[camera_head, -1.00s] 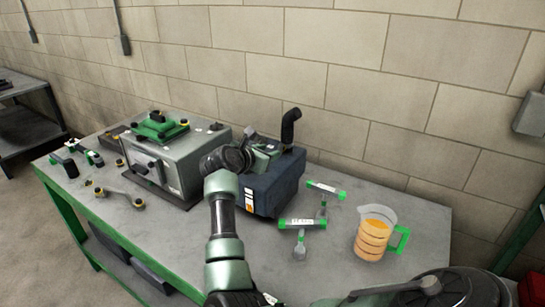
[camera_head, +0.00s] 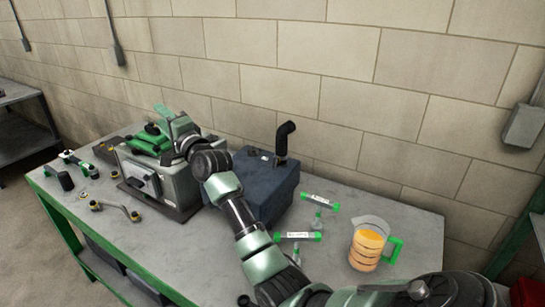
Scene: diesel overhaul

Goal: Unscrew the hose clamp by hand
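My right gripper (camera_head: 172,116) is over the grey metal block (camera_head: 180,184), beside the green part (camera_head: 150,139) on its top. I cannot tell whether its fingers are open or whether they touch the green part. My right wrist and forearm cover the block's right side. A black bent hose (camera_head: 283,138) stands up from the dark blue box (camera_head: 268,190), to the right of the gripper and apart from it. I cannot make out a hose clamp. My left gripper is out of view.
Two green-handled T-shaped tools (camera_head: 298,237) (camera_head: 320,202) lie right of the blue box. A measuring jug (camera_head: 366,247) of orange liquid stands near the bench's right end. A connecting rod (camera_head: 115,209) and small parts lie front left. A block wall runs behind.

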